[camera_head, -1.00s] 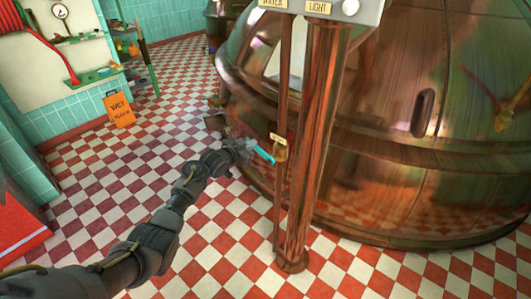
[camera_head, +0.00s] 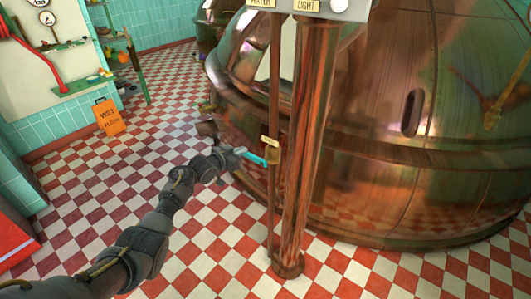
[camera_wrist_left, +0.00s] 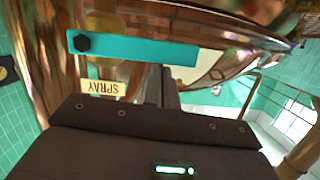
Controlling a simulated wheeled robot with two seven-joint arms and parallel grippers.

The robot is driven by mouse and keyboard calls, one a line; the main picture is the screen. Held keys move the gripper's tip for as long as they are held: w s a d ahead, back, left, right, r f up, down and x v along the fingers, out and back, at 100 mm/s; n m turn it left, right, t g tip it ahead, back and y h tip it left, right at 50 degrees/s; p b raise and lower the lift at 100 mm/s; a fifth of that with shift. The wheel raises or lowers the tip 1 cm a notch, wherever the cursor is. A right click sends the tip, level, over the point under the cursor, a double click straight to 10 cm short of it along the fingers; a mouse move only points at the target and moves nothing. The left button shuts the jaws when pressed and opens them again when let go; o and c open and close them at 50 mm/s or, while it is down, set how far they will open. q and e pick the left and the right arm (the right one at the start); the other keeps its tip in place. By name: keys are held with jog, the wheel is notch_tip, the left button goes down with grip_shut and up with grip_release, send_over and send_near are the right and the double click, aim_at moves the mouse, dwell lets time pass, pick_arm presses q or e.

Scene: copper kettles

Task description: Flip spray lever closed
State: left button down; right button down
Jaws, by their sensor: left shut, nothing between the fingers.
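The spray lever (camera_head: 255,158) is a teal bar on the thin copper pipe (camera_head: 273,205), pointing left and slightly up from it in the head view. In the left wrist view the lever (camera_wrist_left: 140,50) lies nearly level, with a dark bolt at its left end. An upside-down SPRAY label (camera_wrist_left: 103,87) sits below it. My left gripper (camera_head: 238,151) is shut and empty, at the lever's free end. I cannot tell whether it touches the lever. The gripper's dark body (camera_wrist_left: 150,145) fills the bottom of the wrist view. My right gripper is not in view.
A thick copper column (camera_head: 304,150) stands just right of the pipe, under a panel (camera_head: 330,8) labelled WATER and LIGHT. A large copper kettle (camera_head: 370,120) fills the right side behind. An orange sign (camera_head: 109,117) stands far left. Checkered floor is open around my left arm.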

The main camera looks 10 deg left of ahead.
pick_arm(q)
notch_tip(320, 180, up, 5)
jog(key=p, duration=0.4)
jog(key=f+v, duration=0.1)
jog(key=v, duration=0.8)
jog(key=shift+s+a+b, duration=0.3)
jog(key=shift+s+b, duration=0.1)
jog(key=shift+r, duration=0.1)
